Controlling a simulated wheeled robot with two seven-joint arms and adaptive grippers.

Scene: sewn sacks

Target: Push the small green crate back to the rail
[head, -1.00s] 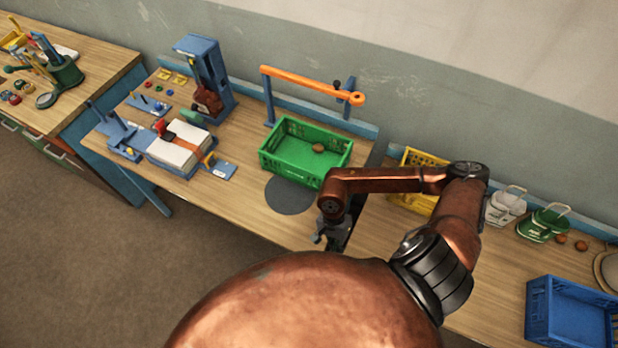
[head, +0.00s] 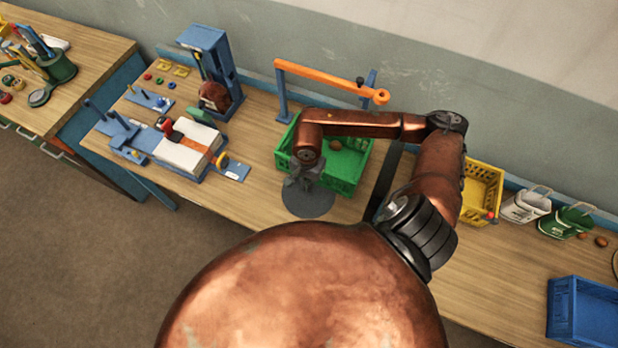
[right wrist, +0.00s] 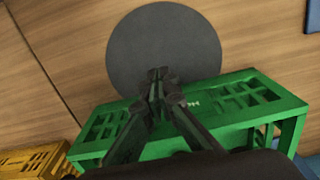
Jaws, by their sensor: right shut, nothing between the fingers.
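The small green crate (head: 343,180) sits on the bench behind a grey disc (head: 312,207), with a brown round item (head: 335,145) inside. My right arm hides part of its left side. An orange bar (head: 325,79) on blue posts stands behind it, and a low blue rail (head: 258,80) runs along the back edge. My right gripper (head: 300,190) is shut and empty at the crate's near side, over the disc. In the right wrist view the closed fingertips (right wrist: 160,74) overlap the disc, by the crate's green rim (right wrist: 245,110); I cannot tell whether they touch. My left gripper is out of view.
A yellow crate (head: 484,185) stands to the right beyond a dark strip (head: 386,185). White and green containers and a blue crate (head: 585,312) are further right. A blue stand (head: 205,45) and a white block (head: 187,152) are left. Bench front-left of the disc is clear.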

